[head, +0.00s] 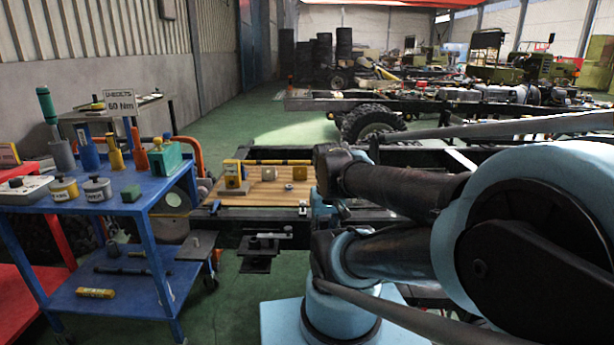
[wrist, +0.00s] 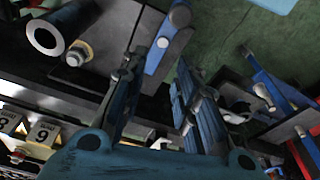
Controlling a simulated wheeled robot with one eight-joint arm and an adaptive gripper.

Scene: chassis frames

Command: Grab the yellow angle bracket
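A yellow angular part that looks like the angle bracket (head: 234,174) stands at the left of a wooden board (head: 262,198) in the head view. Two smaller yellow parts stand to its right on the board, one in the middle (head: 268,173) and one at the right (head: 299,173). My gripper (wrist: 158,75) is open in the wrist view, with its two blue-black fingers apart and nothing clearly held between them. In the head view my arm hides most of the gripper, near the right edge of the board. I cannot make out the bracket in the wrist view.
A blue tool cart (head: 110,200) with bottles, weights and a green box (head: 165,158) stands at the left. A yellow bar (head: 285,162) lies along the board's back edge. Dark chassis rails run beside the board.

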